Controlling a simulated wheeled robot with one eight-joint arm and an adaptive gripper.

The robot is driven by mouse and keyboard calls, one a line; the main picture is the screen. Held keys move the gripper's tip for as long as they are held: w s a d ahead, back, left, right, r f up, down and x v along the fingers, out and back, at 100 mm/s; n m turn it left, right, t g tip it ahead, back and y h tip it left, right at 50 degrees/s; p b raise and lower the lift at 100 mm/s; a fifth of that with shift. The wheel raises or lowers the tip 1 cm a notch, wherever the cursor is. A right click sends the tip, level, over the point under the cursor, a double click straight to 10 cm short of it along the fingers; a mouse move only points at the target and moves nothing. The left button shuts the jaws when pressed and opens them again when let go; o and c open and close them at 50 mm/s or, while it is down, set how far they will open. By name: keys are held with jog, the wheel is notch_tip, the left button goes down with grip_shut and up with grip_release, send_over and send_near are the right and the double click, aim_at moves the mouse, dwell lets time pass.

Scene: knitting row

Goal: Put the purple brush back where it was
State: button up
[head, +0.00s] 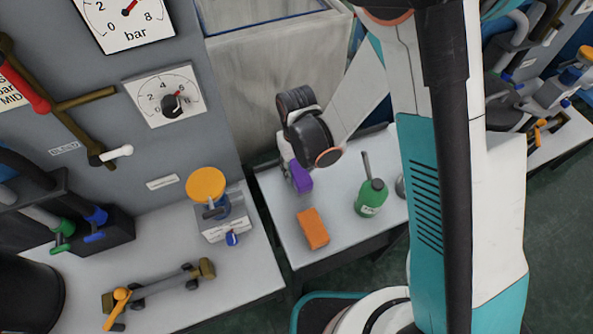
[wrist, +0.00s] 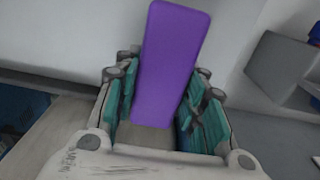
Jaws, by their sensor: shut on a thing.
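The purple brush (wrist: 170,65) is a purple block, held between the teal pads of my gripper (wrist: 160,120) in the wrist view. Its far end sticks out beyond the fingers. In the head view the purple brush (head: 300,176) shows below my wrist, at the left back part of the small grey table (head: 285,225). My gripper (head: 292,172) is mostly hidden there by my own wrist. I cannot tell whether the brush touches the table top.
An orange block (head: 312,228) and a green bottle (head: 371,197) with a spout stand on the same table. A machine bench (head: 240,275) with an orange-knobbed valve (head: 206,186) lies to the left. A pale bin (head: 265,85) stands behind.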

aim_at(297, 165)
jog(key=shift+f, duration=0.7)
jog(key=shift+f, duration=0.1)
jog(key=o, duration=1.1)
notch_tip(297, 165, up, 12)
jog(key=p, duration=0.4)
